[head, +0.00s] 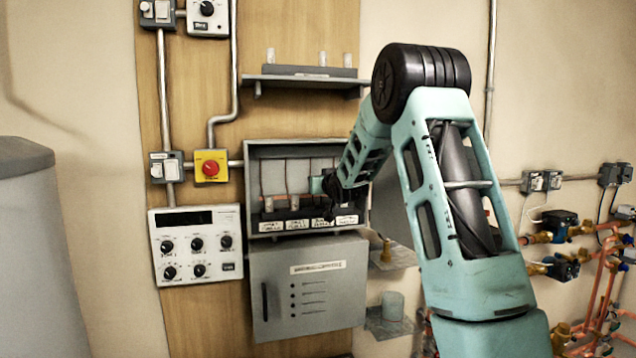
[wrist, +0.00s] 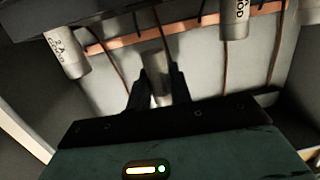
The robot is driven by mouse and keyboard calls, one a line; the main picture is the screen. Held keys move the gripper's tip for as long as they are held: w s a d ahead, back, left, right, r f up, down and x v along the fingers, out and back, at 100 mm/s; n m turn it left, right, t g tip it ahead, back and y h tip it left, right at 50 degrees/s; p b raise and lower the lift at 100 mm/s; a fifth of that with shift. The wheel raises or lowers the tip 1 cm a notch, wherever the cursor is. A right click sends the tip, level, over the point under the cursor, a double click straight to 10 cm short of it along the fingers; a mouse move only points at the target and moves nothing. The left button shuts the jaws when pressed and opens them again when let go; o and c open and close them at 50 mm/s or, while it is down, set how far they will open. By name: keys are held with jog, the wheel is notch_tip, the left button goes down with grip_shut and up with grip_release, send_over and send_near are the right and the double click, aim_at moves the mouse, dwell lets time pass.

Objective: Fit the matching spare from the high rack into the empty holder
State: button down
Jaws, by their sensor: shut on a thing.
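My gripper (wrist: 160,88) is inside the open grey cabinet (head: 247,185), its fingers shut on a grey cylindrical spare (wrist: 155,66). In the head view my gripper (head: 330,190) is over the third label from the left, and the arm hides the spare. Two cylinders, a left one (head: 268,203) and a second (head: 294,202), stand in the black holder row (head: 282,216). The wrist view shows seated cylinders on both sides of the held one, one at left (wrist: 66,52) and one at right (wrist: 235,20). Whether the held spare touches its holder is unclear.
The cabinet door (head: 308,290) hangs down below the opening. A yellow box with a red knob (head: 210,167) is at left.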

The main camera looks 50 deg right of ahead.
jog(key=shift+f+b, duration=0.5)
jog(key=shift+f, duration=1.05)
jog(key=shift+r, duration=0.1)
jog(key=shift+s+f+b, duration=0.1)
jog(key=shift+f+b, duration=0.1)
jog(key=shift+b, duration=0.6)
jog(key=shift+f+b, duration=1.05)
jog(key=c, duration=1.2)
grip_release()
jog(key=shift+a, duration=0.1)
jog(key=shift+s, duration=0.1)
jog(key=b+v, duration=0.6)
jog(key=v, duration=1.1)
jog(key=shift+s+a+r, duration=0.1)
